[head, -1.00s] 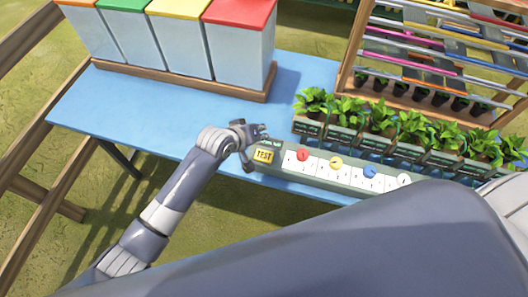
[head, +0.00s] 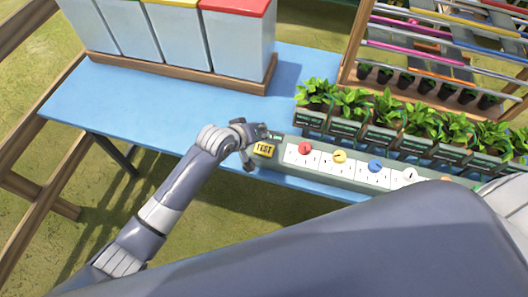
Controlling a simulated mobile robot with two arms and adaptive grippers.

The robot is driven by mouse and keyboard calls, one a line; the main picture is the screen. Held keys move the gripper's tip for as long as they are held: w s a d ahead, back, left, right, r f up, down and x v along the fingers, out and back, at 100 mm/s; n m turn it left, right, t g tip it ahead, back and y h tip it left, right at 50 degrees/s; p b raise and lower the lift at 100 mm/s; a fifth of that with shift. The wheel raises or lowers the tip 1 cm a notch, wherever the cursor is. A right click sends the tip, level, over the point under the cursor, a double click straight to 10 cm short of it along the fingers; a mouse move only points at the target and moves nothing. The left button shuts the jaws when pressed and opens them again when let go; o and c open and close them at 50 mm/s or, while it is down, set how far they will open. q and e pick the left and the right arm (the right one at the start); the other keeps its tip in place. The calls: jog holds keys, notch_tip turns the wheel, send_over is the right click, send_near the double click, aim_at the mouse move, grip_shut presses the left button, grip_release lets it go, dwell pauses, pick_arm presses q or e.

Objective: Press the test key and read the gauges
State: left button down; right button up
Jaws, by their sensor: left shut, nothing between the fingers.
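The yellow test key (head: 264,149), marked TEST, is at the left end of a long grey-green panel (head: 284,148) along the table's front edge. To its right are white gauges with a red knob (head: 305,148), a yellow knob (head: 339,156), a blue knob (head: 375,166) and a white knob (head: 410,174). Their markings are too small to read. My left gripper (head: 256,146) is shut and empty, right at the key's left side; I cannot tell whether it touches the key. My right gripper is not in view; a large grey part of my body covers the lower right.
The blue table (head: 160,112) is clear at left. Bins with coloured lids (head: 237,45) stand on a wooden base behind. Several potted plants (head: 352,103) line up behind the panel, with a wooden rack (head: 415,100) of coloured bars beyond.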

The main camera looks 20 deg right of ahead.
aim_at(261, 148)
pick_arm(q)
notch_tip(261, 148, down, 4)
jog(key=shift+r+b, duration=0.2)
jog(key=shift+b, duration=0.9)
jog(key=shift+f, duration=0.4)
jog(key=shift+f, duration=0.4)
